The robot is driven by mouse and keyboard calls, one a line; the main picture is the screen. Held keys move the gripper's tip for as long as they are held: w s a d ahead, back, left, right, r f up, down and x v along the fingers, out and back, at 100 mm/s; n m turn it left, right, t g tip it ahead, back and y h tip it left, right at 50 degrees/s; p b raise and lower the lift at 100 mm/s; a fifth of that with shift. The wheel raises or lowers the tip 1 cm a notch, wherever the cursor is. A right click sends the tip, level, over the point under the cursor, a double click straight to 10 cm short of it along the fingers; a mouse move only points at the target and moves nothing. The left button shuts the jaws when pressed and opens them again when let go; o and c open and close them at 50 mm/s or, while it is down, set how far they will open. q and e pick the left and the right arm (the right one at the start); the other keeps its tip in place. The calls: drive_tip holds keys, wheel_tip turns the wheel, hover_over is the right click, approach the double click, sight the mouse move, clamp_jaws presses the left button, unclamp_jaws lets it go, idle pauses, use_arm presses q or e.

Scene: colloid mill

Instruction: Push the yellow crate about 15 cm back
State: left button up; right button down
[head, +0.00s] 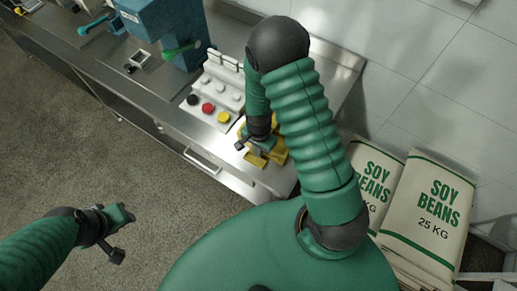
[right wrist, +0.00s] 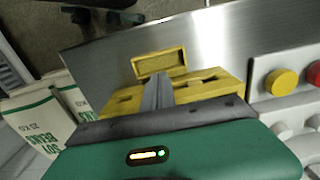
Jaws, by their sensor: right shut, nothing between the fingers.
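The yellow crate (head: 277,156) sits on the steel counter near its right end, partly hidden by my right arm in the head view. In the right wrist view the yellow crate (right wrist: 205,82) shows ahead of the gripper, with a raised rectangular part at its far side. My right gripper (head: 258,143) is at the crate; its shut, empty fingers (right wrist: 157,92) overlap the crate in the wrist view. I cannot tell whether they touch it. My left gripper (head: 128,214) is over the floor, away from the counter; its jaw opening is unclear.
A control box (head: 213,100) with red, yellow and black buttons stands left of the crate on the counter (head: 170,115). A blue machine (head: 165,25) with green handles is further left. Soy bean sacks (head: 425,215) lie to the right. A tiled wall (head: 405,70) is behind.

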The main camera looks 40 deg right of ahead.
drive_tip(key=shift+w, duration=0.1)
drive_tip(key=shift+w+d, duration=0.15)
drive_tip(key=shift+d, duration=0.15)
drive_tip(key=w+d, duration=0.1)
drive_tip(key=d, duration=0.3)
drive_tip(key=w+d+b, duration=0.1)
drive_tip(key=w+d, duration=0.1)
drive_tip(key=d, duration=0.3)
drive_tip(key=w+d+b, duration=0.1)
drive_tip(key=w+d, duration=0.1)
drive_tip(key=d, duration=0.3)
drive_tip(key=shift+w, duration=0.2)
drive_tip(key=shift+a, duration=0.2)
